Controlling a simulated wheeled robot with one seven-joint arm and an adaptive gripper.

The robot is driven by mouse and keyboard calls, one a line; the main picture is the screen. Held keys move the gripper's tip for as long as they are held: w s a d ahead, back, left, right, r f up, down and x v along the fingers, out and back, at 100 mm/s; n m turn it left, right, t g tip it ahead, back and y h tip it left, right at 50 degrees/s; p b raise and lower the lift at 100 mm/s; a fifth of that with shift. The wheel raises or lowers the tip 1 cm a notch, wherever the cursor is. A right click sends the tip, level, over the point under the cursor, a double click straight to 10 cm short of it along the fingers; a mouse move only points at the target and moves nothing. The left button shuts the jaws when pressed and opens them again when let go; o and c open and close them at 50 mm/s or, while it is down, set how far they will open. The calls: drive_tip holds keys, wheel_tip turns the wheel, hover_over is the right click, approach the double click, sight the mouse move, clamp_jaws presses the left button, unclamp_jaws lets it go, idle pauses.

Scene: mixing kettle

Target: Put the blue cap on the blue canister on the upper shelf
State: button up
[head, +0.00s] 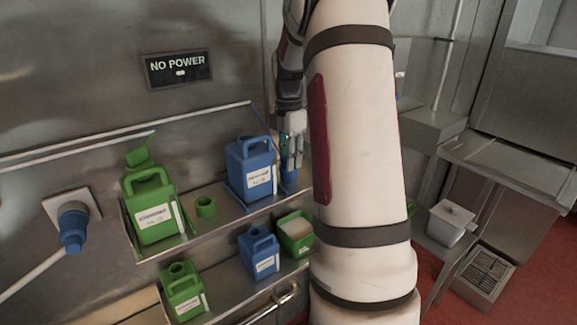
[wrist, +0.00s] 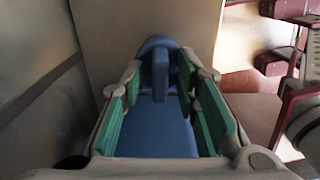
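The blue canister (head: 250,165) with a white label stands upright on the upper shelf (head: 195,238). My gripper (head: 292,160) points down just right of it. Below the fingers is a small blue piece (head: 290,180), which looks like the blue cap, partly hidden by my gripper and arm. In the wrist view, my gripper (wrist: 162,75) has its green-padded fingers apart. A round blue part with an upright tab (wrist: 160,62) sits between the fingertips, with gaps seeming to show on both sides. A larger blue surface (wrist: 155,135) lies below it. I cannot tell whether it is the canister.
A lower shelf holds another blue canister (head: 260,255), a green canister (head: 182,292) and a green container (head: 296,235). A metal wall stands close behind. My arm blocks the centre view.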

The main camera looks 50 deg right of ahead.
clamp_jaws()
drive_tip(key=shift+r, duration=0.15)
drive_tip(key=shift+r+p, duration=0.2)
drive_tip(key=shift+p, duration=0.3)
drive_tip(key=shift+r+p, duration=0.8)
drive_tip(key=shift+r, duration=0.95)
